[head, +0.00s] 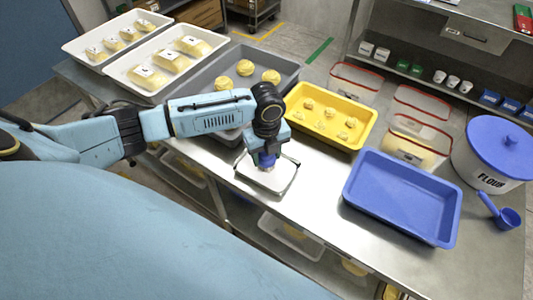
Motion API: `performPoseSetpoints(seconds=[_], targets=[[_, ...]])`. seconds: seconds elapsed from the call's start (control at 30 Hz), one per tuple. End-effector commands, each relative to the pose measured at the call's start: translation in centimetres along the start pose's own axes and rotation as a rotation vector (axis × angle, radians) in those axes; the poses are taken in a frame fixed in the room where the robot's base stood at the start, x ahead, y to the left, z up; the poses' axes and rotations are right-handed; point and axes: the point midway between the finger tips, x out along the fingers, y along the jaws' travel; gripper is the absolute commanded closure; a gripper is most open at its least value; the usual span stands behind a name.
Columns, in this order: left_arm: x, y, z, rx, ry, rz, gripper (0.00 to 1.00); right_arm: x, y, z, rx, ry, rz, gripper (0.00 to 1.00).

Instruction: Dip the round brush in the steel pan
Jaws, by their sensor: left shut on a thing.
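My left gripper (266,153) points down over the steel pan, shut on the round brush (267,162). Only a small blue part of the brush and a pale tip show below the fingers; the gripper hides the rest. The steel pan (246,184) is a small rectangular pan with pale contents, lying on the metal table in front of me. The brush's lower end appears over the middle of the pan. I cannot tell whether it touches the contents. My right gripper is not in view.
A grey tray (292,85) and a yellow tray (375,120) with dough pieces lie behind the pan. An empty blue tray (405,192) is to its right. White trays (70,48) stand at the far left. A flour tub (485,170) and blue scoop (508,217) are at the right.

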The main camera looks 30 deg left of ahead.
Motion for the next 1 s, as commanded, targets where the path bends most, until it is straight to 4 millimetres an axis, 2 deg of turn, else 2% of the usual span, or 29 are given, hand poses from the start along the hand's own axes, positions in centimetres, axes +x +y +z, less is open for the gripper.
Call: performPoseSetpoints(seconds=[1.0], targets=[[0.42,-0.03,-0.01,0.0,0.0,-0.001,0.71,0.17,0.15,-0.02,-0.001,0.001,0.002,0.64]])
